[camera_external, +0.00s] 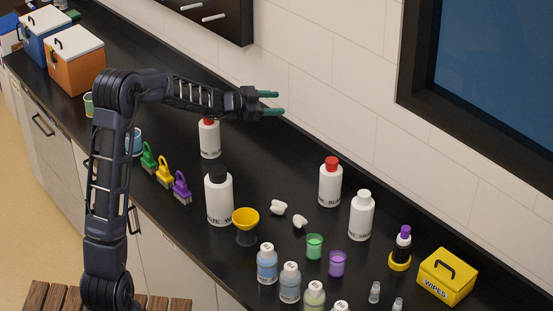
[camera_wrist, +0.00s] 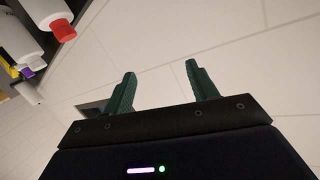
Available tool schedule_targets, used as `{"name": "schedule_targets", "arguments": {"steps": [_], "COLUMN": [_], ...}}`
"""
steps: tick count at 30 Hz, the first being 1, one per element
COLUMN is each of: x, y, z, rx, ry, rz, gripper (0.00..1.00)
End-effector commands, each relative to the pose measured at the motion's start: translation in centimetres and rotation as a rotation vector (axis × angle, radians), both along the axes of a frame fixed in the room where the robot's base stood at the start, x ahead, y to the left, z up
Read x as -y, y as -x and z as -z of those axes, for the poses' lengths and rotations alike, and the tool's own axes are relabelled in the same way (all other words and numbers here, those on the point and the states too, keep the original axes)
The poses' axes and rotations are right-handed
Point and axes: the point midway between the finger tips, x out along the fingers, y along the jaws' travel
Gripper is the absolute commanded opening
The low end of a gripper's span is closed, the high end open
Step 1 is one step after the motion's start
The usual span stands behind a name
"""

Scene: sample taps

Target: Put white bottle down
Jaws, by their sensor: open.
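My gripper (camera_external: 272,103) has green fingers and is open and empty, held in the air above the black counter and pointing right. It also shows open in the wrist view (camera_wrist: 158,92), with only tiled wall between the fingers. Several white bottles stand upright on the counter: a white-capped one (camera_external: 361,216) at the right, a red-capped one (camera_external: 330,186) beside it, a black-capped one (camera_external: 218,200) at centre, and another red-capped one (camera_external: 209,140) below my forearm. The gripper touches none of them. A red-capped white bottle (camera_wrist: 45,13) shows at the wrist view's top left.
The counter (camera_external: 275,175) has a yellow funnel (camera_external: 246,219), colored brushes (camera_external: 164,173), small bottles (camera_external: 290,282), green and purple cups (camera_external: 337,263), and a yellow wipes box (camera_external: 447,276). A dark cabinet (camera_external: 215,15) hangs on the wall. Counter behind the black-capped bottle is clear.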

Motion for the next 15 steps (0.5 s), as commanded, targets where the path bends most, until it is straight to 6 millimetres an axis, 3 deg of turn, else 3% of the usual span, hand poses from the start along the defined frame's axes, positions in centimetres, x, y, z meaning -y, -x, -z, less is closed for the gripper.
{"name": "schedule_targets", "arguments": {"steps": [3,8,15], "x": [-3.9,-9.6,-18.9], "y": [-0.2,0.2,3.3], "z": [-2.9,-5.9,-9.2], "rx": [0.027,0.034,-0.005], "ry": [-0.047,-0.112,-0.206], "rz": [-0.158,-0.369,-0.666], "gripper": [0.58,0.58,0.58]}}
